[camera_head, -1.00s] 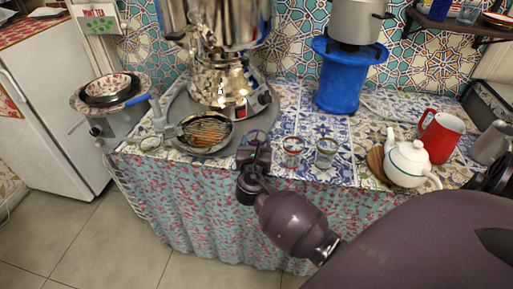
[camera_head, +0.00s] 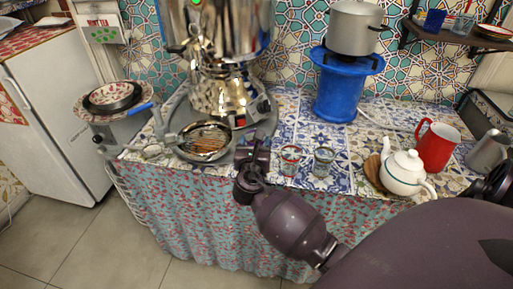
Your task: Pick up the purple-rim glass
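My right gripper (camera_head: 254,150) reaches in from the lower right, over the front edge of the tiled table, left of two small clear glasses. The nearer glass (camera_head: 290,159) has a reddish rim and stands just right of the gripper, apart from it. The other glass (camera_head: 323,161) has a dull greenish-grey rim and stands further right. I cannot make out a purple rim on either. The fingers are dark and small here, and I cannot tell whether they hold something; the spot at and behind them is partly hidden. My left gripper is not in view.
A samovar (camera_head: 222,80) and a strainer pan (camera_head: 204,140) stand to the left. A blue stand (camera_head: 340,95) with a pot (camera_head: 354,30) is behind the glasses. A white teapot (camera_head: 402,172), red mug (camera_head: 436,147) and metal pitcher (camera_head: 487,152) are to the right.

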